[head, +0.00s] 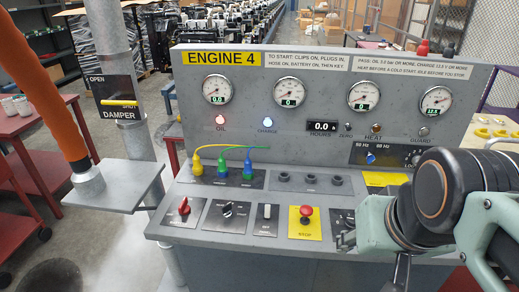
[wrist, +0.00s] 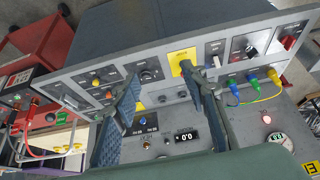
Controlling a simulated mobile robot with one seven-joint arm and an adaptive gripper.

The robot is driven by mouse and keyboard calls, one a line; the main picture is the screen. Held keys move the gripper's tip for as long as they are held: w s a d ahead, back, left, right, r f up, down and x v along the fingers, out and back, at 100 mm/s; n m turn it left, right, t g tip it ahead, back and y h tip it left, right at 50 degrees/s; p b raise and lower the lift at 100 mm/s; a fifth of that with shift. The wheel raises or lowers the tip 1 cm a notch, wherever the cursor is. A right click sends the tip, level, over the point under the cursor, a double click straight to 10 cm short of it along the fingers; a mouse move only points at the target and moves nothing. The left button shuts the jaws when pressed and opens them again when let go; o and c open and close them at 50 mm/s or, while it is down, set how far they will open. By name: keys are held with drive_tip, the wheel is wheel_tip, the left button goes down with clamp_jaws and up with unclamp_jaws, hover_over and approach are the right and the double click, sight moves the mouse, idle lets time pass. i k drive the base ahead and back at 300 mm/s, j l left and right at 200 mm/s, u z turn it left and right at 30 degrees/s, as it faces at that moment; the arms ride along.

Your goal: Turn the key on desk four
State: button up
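The Engine 4 desk (head: 235,222) is a grey console with gauges above and switches on a sloped front. My gripper (head: 370,250) is over its lower right part and hides some controls there. In the wrist view my gripper (wrist: 166,82) is open, with two blue-grey fingers spread apart and nothing visible between them but the desk. A small dark round switch on a plate (wrist: 149,73) shows beyond the fingers, near the left fingertip. It may be the key switch, but its label is too small to read. In the head view that plate (head: 342,217) is partly hidden by my gripper.
A red stop button on a yellow plate (head: 306,214) is left of my gripper. Yellow, blue and green plugs (head: 222,168) sit further left. A damper lever (head: 118,102) and an orange hose (head: 50,85) stand at the left. A red cart (wrist: 40,50) shows in the wrist view.

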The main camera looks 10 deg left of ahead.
sight(227, 213)
drive_tip(key=i+j, duration=0.15)
drive_tip(key=j, duration=0.25)
drive_tip(key=i+j, duration=0.1)
drive_tip(key=j, duration=0.3)
drive_tip(key=i+j, duration=0.15)
drive_tip(key=j, duration=0.25)
drive_tip(key=i+j, duration=0.1)
drive_tip(key=j, duration=0.3)
drive_tip(key=l+u, duration=0.15)
drive_tip(key=j+z, duration=0.15)
